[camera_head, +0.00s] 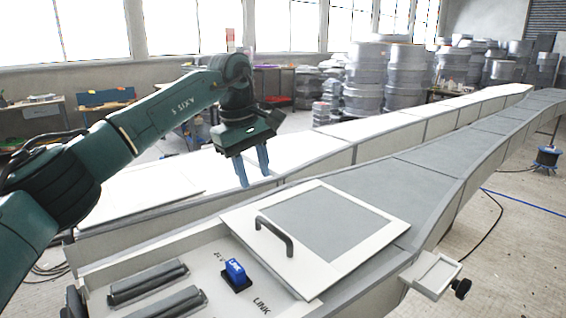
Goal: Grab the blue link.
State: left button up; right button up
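The blue link (235,270) is a small blue piece with white lettering. It stands on a black base in the open compartment at the front, beside the printed word "LINK". My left gripper (254,168) comes in from the left and hangs fingers down, above and behind the blue link. Its two blue fingers are apart with nothing between them. My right gripper is not in view.
A white-framed grey lid (320,228) with a black handle (273,236) lies right of the compartment. Two dark grey rollers (150,284) lie left of the link. A small white bracket (431,274) with a black knob sticks out at the right. Long moulds stretch behind.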

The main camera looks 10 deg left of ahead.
aim_at(235, 271)
jog(key=k, duration=0.95)
